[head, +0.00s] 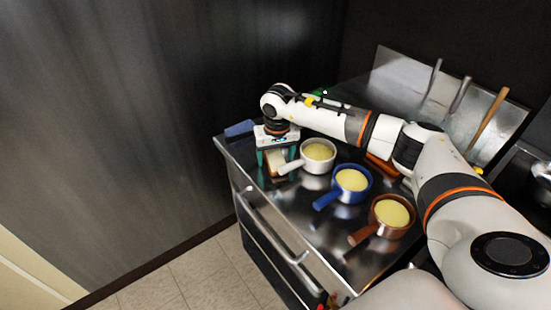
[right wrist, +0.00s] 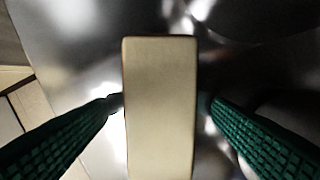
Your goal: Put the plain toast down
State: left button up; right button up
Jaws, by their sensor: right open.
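The plain toast, a pale beige slab (right wrist: 160,110), lies between the fingers of my right gripper in the right wrist view. In the head view it shows as a small pale piece (head: 276,163) low between the fingers, at the left part of the steel counter. My right gripper (head: 277,160) points down with its teal fingers apart. My left gripper is not in view.
A white pan (head: 318,152), a blue pan (head: 351,180) and a brown pan (head: 391,213) with yellow contents stand in a row right of the gripper. A blue object (head: 240,128) lies near the counter's left edge. Utensils lean at the back. The steel counter (head: 300,205) has bare front room.

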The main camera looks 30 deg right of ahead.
aim_at(273, 157)
jog(key=c, duration=1.2)
jog(key=shift+o, duration=0.2)
jog(key=shift+w+r, duration=0.1)
jog(key=shift+w+a+r+b, duration=0.25)
jog(key=shift+r+b, duration=0.1)
jog(key=shift+b, duration=0.3)
notch_tip(273, 157, up, 10)
jog(key=b, duration=0.2)
jog(key=w+a+b, duration=0.2)
jog(key=w+a, duration=1.1)
jog(key=shift+w+r, duration=0.3)
jog(key=shift+r, duration=0.05)
